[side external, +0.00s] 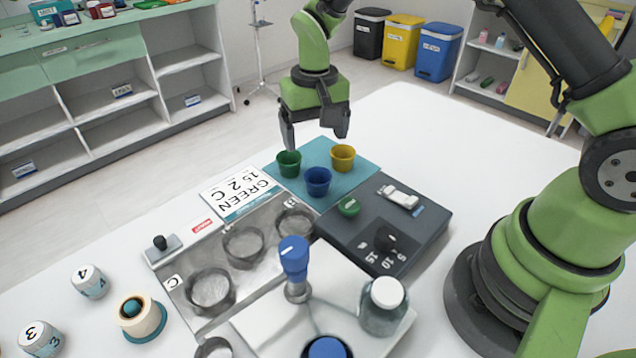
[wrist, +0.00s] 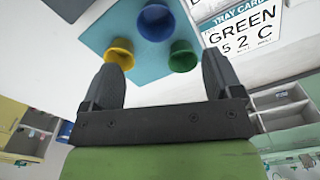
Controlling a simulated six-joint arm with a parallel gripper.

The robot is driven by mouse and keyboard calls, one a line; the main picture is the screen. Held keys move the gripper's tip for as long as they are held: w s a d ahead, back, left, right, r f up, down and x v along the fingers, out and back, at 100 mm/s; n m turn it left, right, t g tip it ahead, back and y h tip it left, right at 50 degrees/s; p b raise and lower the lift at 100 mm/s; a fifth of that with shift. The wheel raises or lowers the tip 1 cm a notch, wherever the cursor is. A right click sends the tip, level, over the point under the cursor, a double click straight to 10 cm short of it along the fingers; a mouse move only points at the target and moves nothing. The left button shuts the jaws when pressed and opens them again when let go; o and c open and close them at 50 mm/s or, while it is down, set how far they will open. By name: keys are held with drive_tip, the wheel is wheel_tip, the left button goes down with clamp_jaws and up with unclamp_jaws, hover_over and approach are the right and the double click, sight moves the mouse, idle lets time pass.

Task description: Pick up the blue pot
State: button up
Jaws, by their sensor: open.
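The blue pot (side external: 318,182) stands upright on a teal mat (side external: 352,174), in front of a green pot (side external: 289,164) and a yellow pot (side external: 342,157). My gripper (side external: 314,140) is open and empty, fingers pointing down, above and behind the pots. In the wrist view the blue pot (wrist: 155,22) is at the top, beyond the fingertips of my gripper (wrist: 162,78). There the yellow pot (wrist: 119,53) is near the left finger and the green pot (wrist: 182,56) near the right finger. No pot is between the fingers.
A dark box (side external: 372,232) with a green button lies right of the mat. A tray card (side external: 240,193) reading GREEN lies to its left. A metal tray (side external: 190,292) with rings, a blue-topped device (side external: 294,258) and a jar (side external: 382,308) stand nearer. The table behind the mat is clear.

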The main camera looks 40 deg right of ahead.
sight(318, 175)
drive_tip(key=f, duration=0.9)
drive_tip(key=shift+s+d+f, duration=0.15)
drive_tip(key=shift+s+f, duration=0.1)
drive_tip(key=shift+f, duration=0.15)
drive_tip(key=c, duration=1)
